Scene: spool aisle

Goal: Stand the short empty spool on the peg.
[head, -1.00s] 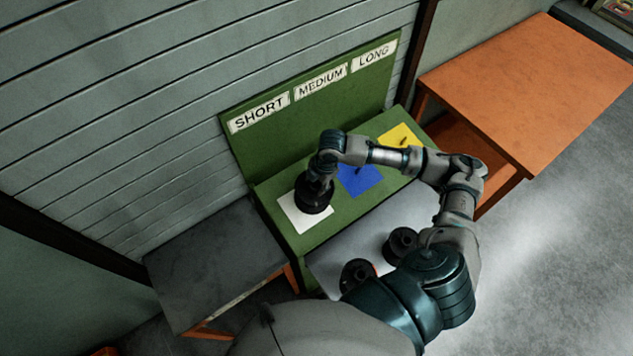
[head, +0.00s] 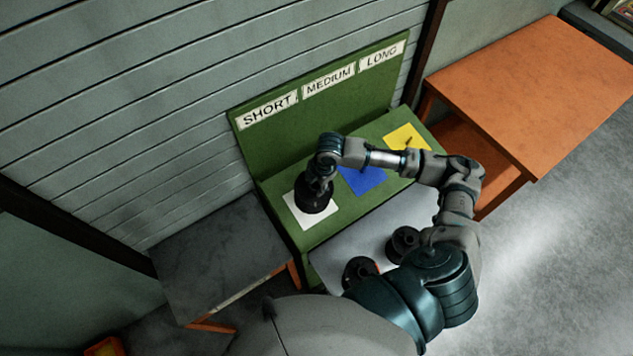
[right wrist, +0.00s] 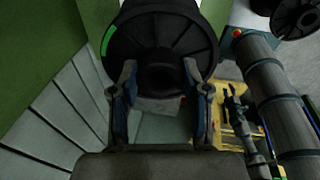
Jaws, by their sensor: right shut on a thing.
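My right gripper (head: 318,184) points down over the white square (head: 307,220) on the green stand, below the SHORT label (head: 267,108). It is shut on a black spool (head: 316,200), which shows below the wrist in the head view. In the right wrist view the spool (right wrist: 160,30) has a dark round flange with a green mark on its rim, and the two fingers (right wrist: 162,95) grip it from both sides. The peg at the white square is hidden, so I cannot tell whether the spool is on it. My left gripper is not in view.
A blue square (head: 361,180) and a yellow square (head: 402,132) with a small peg lie further along the stand. Two dark spools, one nearer (head: 358,273) and one farther (head: 402,240), are on the grey surface in front. A dark table (head: 205,265) stands left, an orange table (head: 535,85) right.

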